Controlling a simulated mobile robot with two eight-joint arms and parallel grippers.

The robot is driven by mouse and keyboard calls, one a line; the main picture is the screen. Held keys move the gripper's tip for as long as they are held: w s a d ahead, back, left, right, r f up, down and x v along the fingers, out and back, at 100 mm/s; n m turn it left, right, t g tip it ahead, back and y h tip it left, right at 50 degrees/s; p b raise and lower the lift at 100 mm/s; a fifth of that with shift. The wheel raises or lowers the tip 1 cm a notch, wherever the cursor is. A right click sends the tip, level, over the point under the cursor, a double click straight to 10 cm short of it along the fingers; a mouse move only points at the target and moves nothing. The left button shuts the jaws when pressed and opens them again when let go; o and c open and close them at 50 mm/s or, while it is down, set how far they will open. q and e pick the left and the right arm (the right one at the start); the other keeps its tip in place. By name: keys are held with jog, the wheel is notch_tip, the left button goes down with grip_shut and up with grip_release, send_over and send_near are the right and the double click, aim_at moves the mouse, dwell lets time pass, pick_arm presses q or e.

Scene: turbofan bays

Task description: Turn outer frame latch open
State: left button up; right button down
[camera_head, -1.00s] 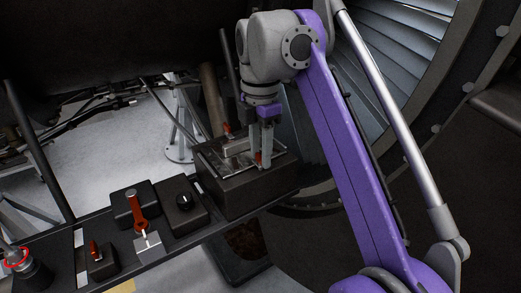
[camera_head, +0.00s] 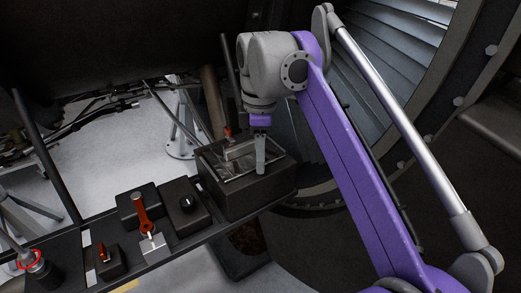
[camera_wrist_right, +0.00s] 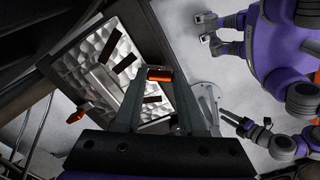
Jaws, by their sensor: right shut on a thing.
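A dark box (camera_head: 245,196) carries a metal frame (camera_head: 214,159) around a shiny panel. In the right wrist view, an orange-red latch (camera_wrist_right: 160,75) at the frame's edge sits between the fingertips of my right gripper (camera_wrist_right: 156,74), which is shut on it. In the head view this gripper (camera_head: 260,170) points down at the near edge of the box and hides that latch. A second red latch (camera_head: 228,132) is at the far side of the frame, and it also shows in the right wrist view (camera_wrist_right: 77,117). I cannot make out my left gripper surely.
On the dark rail left of the box are a black knob block (camera_head: 184,203), a red lever (camera_head: 142,208), a silver switch plate (camera_head: 152,244) and a small red switch (camera_head: 102,252). A red-ringed part (camera_head: 30,259) is at the lower left. The large bladed fan (camera_head: 405,60) is at the right.

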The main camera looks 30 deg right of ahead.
jog(key=m+p, duration=0.1)
jog(key=m, duration=0.4)
jog(key=shift+r+m+p, duration=0.1)
jog(key=shift+m+p, duration=0.2)
pick_arm(q)
jog(key=w+r, duration=0.1)
jog(key=r, duration=0.1)
jog(key=w+r+p, duration=0.1)
jog(key=r, duration=0.1)
jog(key=shift+w+r, duration=0.1)
jog(key=shift+w, duration=0.05)
pick_arm(e)
jog(key=m, duration=0.5)
jog(key=shift+m, duration=0.3)
jog(key=shift+c, duration=2.4)
grip_release()
pick_arm(q)
jog(key=shift+w+r+t+p, duration=0.3)
jog(key=shift+r, duration=0.15)
pick_arm(e)
notch_tip(320, 180, up, 11)
